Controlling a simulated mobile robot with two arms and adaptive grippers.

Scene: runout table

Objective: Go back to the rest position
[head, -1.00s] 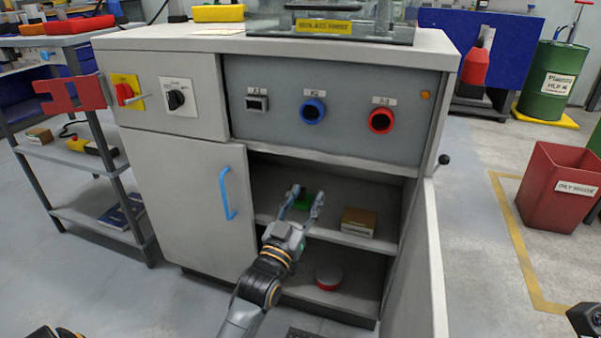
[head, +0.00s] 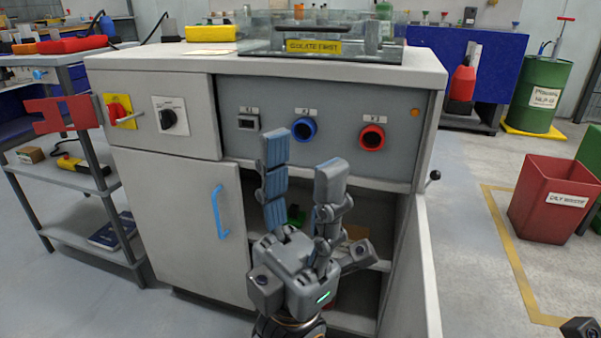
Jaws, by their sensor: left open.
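My left gripper (head: 303,180) is open and empty, with its two fingers pointing up, in front of the runout table's cabinet (head: 166,215). It stands before the open right-hand compartment and hides much of the shelf inside. A green item (head: 296,216) shows partly behind the fingers on the upper shelf. A brown box (head: 357,233) on the same shelf is mostly hidden by the gripper. My right gripper is not clearly in view; only a small dark part shows at the lower right corner.
The cabinet's right door (head: 427,270) stands open toward me. The left door with its blue handle (head: 219,211) is shut. A shelf cart (head: 75,235) stands at the left. A red waste bin (head: 548,200) and a green drum (head: 538,95) stand at the right. Floor between is clear.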

